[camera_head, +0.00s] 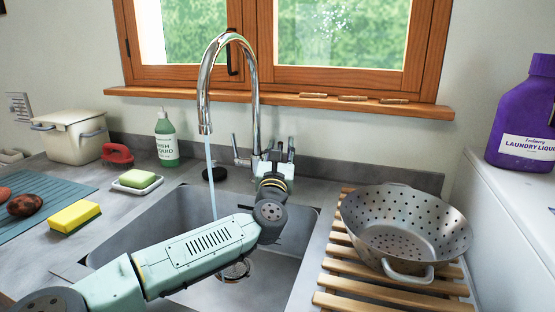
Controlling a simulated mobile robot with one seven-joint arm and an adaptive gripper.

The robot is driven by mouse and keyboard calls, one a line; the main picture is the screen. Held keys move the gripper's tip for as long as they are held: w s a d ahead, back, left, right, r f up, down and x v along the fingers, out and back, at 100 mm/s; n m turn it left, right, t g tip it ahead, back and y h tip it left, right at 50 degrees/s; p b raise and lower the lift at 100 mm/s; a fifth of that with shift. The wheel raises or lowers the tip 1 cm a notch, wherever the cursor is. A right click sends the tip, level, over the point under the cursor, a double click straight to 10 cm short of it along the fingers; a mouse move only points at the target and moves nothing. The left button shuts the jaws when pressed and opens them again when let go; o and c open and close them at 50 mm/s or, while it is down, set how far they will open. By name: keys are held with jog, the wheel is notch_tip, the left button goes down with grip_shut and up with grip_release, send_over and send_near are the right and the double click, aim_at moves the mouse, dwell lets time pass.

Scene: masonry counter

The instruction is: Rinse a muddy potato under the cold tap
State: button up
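A brown muddy potato (24,205) lies on the blue ribbed mat (62,198) at the far left. A redder potato (4,194) lies beside it, cut by the picture's edge. The chrome tap (206,88) arches over the grey sink (140,245), and a thin stream of water (210,170) runs from its spout into the sink. My gripper (276,154) is at the base of the tap, by its right-hand side. The tap's left lever (238,150) shows. My gripper partly hides the other side, and I cannot tell whether its fingers are open or touch anything.
My arm crosses low over the sink. A steel colander (385,225) sits on a wooden slatted rack (345,300) at right. A yellow sponge (74,217), green soap on a dish (138,181) and a green bottle (166,140) stand left of the sink. The windowsill is above.

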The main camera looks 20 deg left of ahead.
jog(key=s+r+v, duration=0.1)
jog(key=r+v, duration=0.2)
jog(key=v, duration=1.3)
jog(key=shift+d, duration=0.1)
